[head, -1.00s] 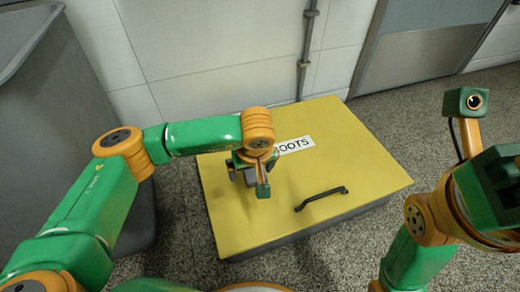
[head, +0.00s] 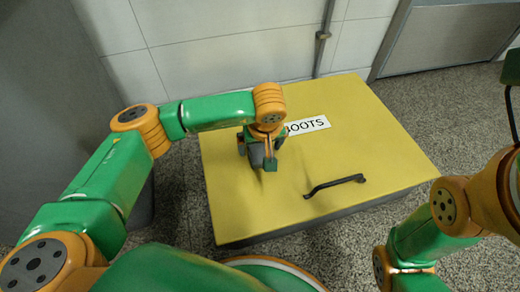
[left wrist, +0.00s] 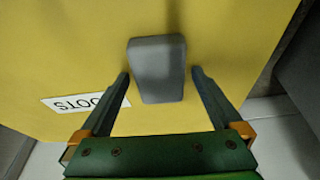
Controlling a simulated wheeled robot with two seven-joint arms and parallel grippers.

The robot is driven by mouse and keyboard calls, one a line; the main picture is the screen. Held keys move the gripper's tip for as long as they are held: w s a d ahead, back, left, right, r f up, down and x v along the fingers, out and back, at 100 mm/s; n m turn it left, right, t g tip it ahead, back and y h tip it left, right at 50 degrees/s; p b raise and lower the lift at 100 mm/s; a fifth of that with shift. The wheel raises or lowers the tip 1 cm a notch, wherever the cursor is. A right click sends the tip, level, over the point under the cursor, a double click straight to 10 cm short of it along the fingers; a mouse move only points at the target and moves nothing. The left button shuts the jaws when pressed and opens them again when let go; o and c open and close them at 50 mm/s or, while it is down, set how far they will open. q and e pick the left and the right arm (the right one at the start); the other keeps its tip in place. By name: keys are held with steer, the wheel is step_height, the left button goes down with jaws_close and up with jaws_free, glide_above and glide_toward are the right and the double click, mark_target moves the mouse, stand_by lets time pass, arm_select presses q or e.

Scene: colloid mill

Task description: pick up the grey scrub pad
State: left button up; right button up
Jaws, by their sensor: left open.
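The grey scrub pad (left wrist: 158,72) is a rounded block seen over the yellow lid in the left wrist view. In the head view the pad (head: 257,155) is partly hidden by my left gripper (head: 262,152). In the left wrist view my left gripper (left wrist: 158,88) is open, with one finger on each side of the pad and a gap visible on both sides. My right arm is at the right edge of the head view; its gripper's fingers do not show.
The yellow-lidded box (head: 330,115) has a label (head: 306,125) ending in "OOTS" and a black handle (head: 334,185). A large grey bin (head: 50,110) stands left. The tiled wall (head: 230,35) is behind, and speckled floor (head: 420,110) is open at right.

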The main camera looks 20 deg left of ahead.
arm_select(q)
steer(key=shift+f, duration=0.25)
steer(key=c, duration=1.3)
